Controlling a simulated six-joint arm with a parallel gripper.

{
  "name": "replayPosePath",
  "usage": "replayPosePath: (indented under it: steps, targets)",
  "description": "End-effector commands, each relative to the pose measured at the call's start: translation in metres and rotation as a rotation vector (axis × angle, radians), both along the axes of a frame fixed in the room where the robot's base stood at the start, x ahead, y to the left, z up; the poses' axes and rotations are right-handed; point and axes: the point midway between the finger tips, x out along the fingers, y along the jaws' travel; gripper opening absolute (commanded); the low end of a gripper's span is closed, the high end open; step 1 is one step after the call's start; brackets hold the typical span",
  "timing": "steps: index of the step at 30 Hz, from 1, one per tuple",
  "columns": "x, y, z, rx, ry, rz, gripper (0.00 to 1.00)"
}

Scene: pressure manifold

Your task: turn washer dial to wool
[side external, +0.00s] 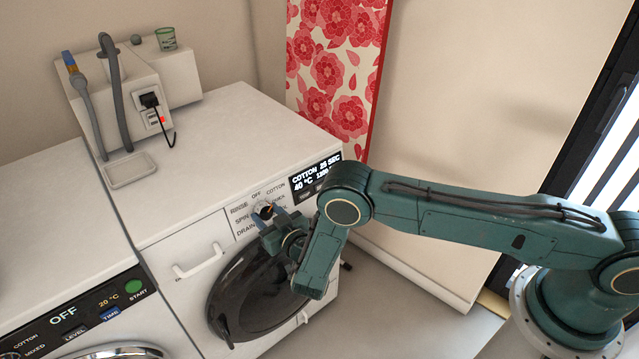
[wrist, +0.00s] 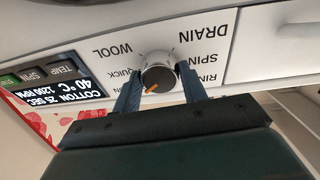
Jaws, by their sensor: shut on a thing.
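The washer dial (wrist: 158,70) is a round silver knob with a dark face and an orange pointer mark. In the wrist view, which is upside down, the mark points to the lower left, away from the WOOL label (wrist: 112,50) at the upper left. My gripper (wrist: 161,82) is shut on the dial, one finger on each side. In the side view my gripper (side external: 272,217) is at the panel and partly covers the dial (side external: 263,209) and some labels. The display (side external: 316,177) reads COTTON, 25 SEC, 40 °C.
The dial is on the white washer (side external: 230,130), above its dark round door (side external: 250,295). A second machine (side external: 60,230) stands to its left, with its display on OFF. A drawer handle (side external: 200,262) is left of the dial. A red floral panel (side external: 335,70) stands behind.

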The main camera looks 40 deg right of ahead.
Motion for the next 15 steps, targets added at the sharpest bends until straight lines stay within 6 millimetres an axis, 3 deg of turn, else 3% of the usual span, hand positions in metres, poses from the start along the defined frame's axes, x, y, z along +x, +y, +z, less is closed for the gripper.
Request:
replayPosePath:
  steps: [15]
  targets:
    - [0.0003, 0.0012, 0.0006, 0.477, 0.002, -0.121, 0.19]
